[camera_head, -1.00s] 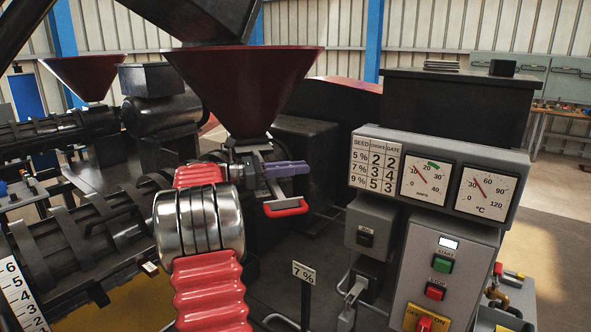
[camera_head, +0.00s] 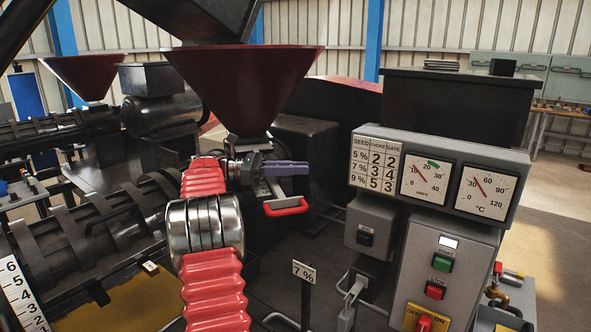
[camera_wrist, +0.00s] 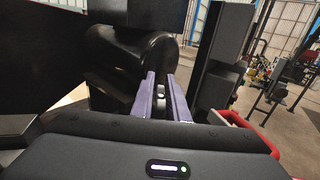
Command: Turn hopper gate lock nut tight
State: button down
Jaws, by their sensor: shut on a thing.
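My gripper (camera_head: 306,168) has two purple fingers pointing right, below the dark red hopper (camera_head: 245,85). In the wrist view, the fingers (camera_wrist: 161,82) are close together, shut on a small dark and grey rounded piece, the lock nut (camera_wrist: 160,94). The fingers and the dark machine body hide most of it, so its thread and seating cannot be seen. The red gate handle (camera_head: 287,207) is just below the fingers and apart from them. It also shows at the right of the wrist view (camera_wrist: 248,130).
A grey control panel (camera_head: 440,180) with dials and buttons stands to the right. A black ribbed press barrel (camera_head: 100,230) lies to the left. Dark machine parts crowd close around the fingers.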

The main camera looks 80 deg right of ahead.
jog(key=shift+a+m+y, duration=0.15)
jog(key=shift+m+y, duration=0.75)
jog(key=shift+y, duration=0.3)
jog(key=c, duration=1.9)
grip_release()
jog(key=shift+a, duration=0.1)
jog(key=shift+o, duration=0.2)
notch_tip(320, 180, up, 10)
jog(key=shift+f, duration=0.1)
